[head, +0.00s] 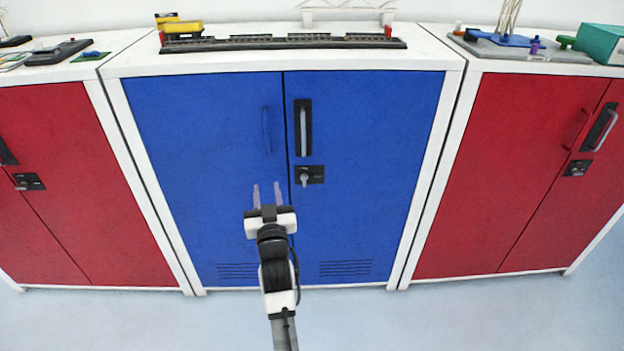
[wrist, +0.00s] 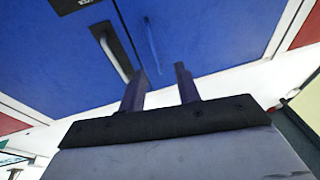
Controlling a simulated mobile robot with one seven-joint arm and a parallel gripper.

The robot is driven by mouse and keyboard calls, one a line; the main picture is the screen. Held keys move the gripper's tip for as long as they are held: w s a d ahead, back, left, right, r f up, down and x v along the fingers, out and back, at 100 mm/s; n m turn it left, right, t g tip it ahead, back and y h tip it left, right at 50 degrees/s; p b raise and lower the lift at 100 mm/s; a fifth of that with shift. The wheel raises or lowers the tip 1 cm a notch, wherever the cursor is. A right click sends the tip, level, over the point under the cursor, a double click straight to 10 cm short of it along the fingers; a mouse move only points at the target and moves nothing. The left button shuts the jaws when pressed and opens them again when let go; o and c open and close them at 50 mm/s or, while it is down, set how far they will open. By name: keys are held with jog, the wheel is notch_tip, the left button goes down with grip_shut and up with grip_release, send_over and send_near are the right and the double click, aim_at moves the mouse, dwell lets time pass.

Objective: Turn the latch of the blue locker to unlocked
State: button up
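The blue locker (head: 375,140) stands in the middle with both doors closed; its doors also fill much of the wrist view (wrist: 200,40). Its latch (head: 304,178) is a small grey knob on a black plate on the right door, below the black-backed handle (head: 303,128). The knob appears to point downward; the plate's lettering is too small to read. My gripper (head: 267,185) is open and empty, in front of the left door, a little left of and below the latch. Its two fingers (wrist: 160,85) stand apart in the wrist view, with nothing between them.
Red lockers stand to the left (head: 75,170) and right (head: 490,170), each with a similar handle and latch. A model rail track (head: 285,42) and a yellow toy vehicle (head: 182,27) are on the blue locker's top. The floor (head: 430,320) in front is clear.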

aim_at(304, 180)
jog(key=w+d+f+m+g+h, duration=0.1)
jog(key=d+f+m+g+h, duration=0.15)
jog(key=d+f, duration=0.7)
jog(key=shift+n, duration=0.45)
jog(key=w, duration=0.4)
jog(key=w+p, duration=0.1)
jog(key=w, duration=0.8)
jog(key=shift+w+a, duration=0.25)
jog(key=shift+w, duration=0.1)
jog(key=shift+c, duration=0.3)
grip_shut()
